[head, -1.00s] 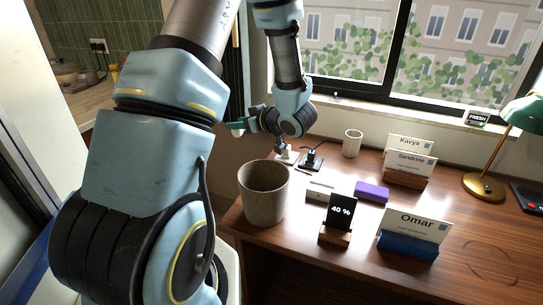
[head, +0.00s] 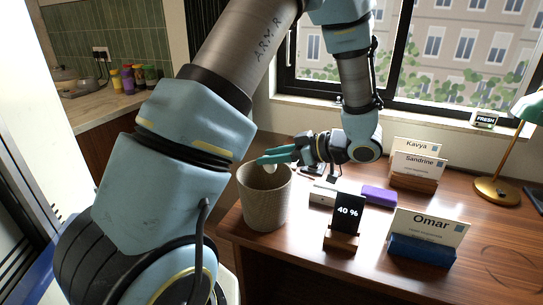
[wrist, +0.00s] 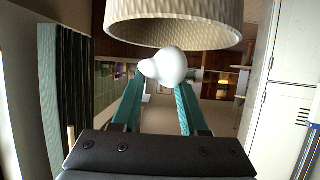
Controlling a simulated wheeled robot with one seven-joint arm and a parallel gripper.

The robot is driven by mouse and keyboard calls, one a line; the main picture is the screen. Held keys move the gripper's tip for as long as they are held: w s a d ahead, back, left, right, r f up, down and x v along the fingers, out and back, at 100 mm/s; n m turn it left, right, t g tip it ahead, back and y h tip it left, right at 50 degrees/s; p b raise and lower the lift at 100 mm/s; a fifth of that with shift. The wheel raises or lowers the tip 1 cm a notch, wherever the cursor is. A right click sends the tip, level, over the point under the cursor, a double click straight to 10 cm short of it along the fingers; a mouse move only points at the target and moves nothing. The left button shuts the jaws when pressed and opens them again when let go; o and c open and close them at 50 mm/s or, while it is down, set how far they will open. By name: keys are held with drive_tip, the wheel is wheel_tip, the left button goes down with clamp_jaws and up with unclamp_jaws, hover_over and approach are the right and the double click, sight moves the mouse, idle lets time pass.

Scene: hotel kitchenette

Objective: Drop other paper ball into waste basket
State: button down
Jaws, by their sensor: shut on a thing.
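The waste basket (head: 264,206), beige and textured, stands upright at the desk's left end. My gripper (head: 268,160) is at the basket's back rim in the head view, its teal fingers pointing left. It is shut on a white paper ball (head: 270,168), which shows against the basket's opening. In the wrist view the paper ball (wrist: 167,66) sits between the teal fingers (wrist: 158,95), with the basket (wrist: 175,22) across the top. I cannot tell whether the ball is inside the rim or just behind it. The basket's floor is hidden.
On the desk (head: 300,250), right of the basket, stand a "40 %" sign (head: 346,215), a purple block (head: 379,195) and an Omar name card (head: 428,228). The window is behind.

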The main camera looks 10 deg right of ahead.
wheel_tip(320, 180, down, 2)
drive_tip(key=shift+f+b, duration=0.1)
drive_tip(key=shift+b, duration=0.55)
drive_tip(key=shift+c, duration=1.8)
unclamp_jaws()
drive_tip(key=shift+r, duration=0.2)
wheel_tip(320, 180, up, 10)
drive_tip(key=shift+f+b, duration=0.1)
drive_tip(key=shift+b, duration=0.2)
drive_tip(key=w+m+t+h, duration=0.45)
drive_tip(key=w+h, duration=0.25)
drive_tip(key=w, duration=0.5)
drive_tip(key=s+a+f+m+g+h, duration=0.2)
drive_tip(key=s+a+f+m+g, duration=0.2)
drive_tip(key=s, duration=0.6)
drive_tip(key=s+a+f+m+g+h, duration=0.2)
drive_tip(key=s+a+f+m+g, duration=0.2)
drive_tip(key=s+a, duration=0.5)
drive_tip(key=shift+s+f+g+h+p, duration=0.35)
drive_tip(key=shift+f+g, duration=0.45)
drive_tip(key=shift+g, duration=0.15)
